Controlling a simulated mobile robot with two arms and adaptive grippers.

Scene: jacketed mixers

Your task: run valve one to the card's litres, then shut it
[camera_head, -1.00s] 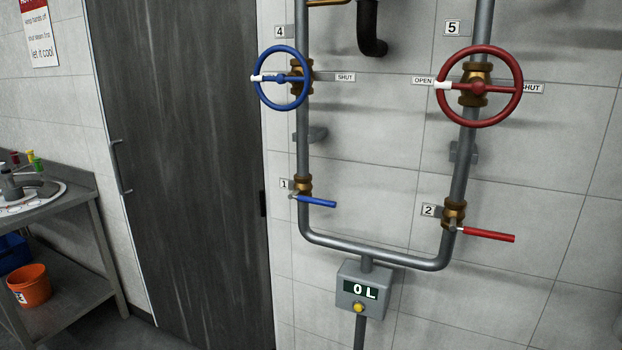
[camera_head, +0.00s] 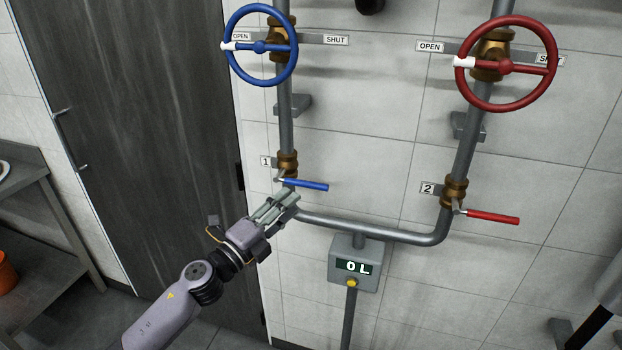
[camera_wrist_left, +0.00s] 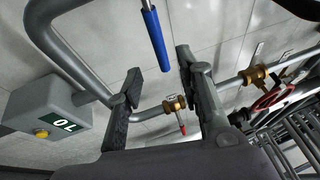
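Valve one's blue lever (camera_head: 305,184) sticks out to the right, across its pipe, beside the label 1 (camera_head: 265,161). The meter box (camera_head: 354,276) below reads 0 L. My left gripper (camera_head: 291,197) is just below and left of the lever in the head view. In the left wrist view its fingers (camera_wrist_left: 160,88) are spread, with the blue lever (camera_wrist_left: 154,38) ahead of the gap between them. I see no contact. The card is not in view. My right gripper is not in view; only part of my right arm seems to show at the right edge.
A blue handwheel (camera_head: 261,46) above valve one has its white mark by OPEN. A red handwheel (camera_head: 506,64) also has its white mark by OPEN. Valve two's red lever (camera_head: 490,217) points right. A U-shaped pipe (camera_head: 390,234) joins both lines. A dark door (camera_head: 130,120) stands left.

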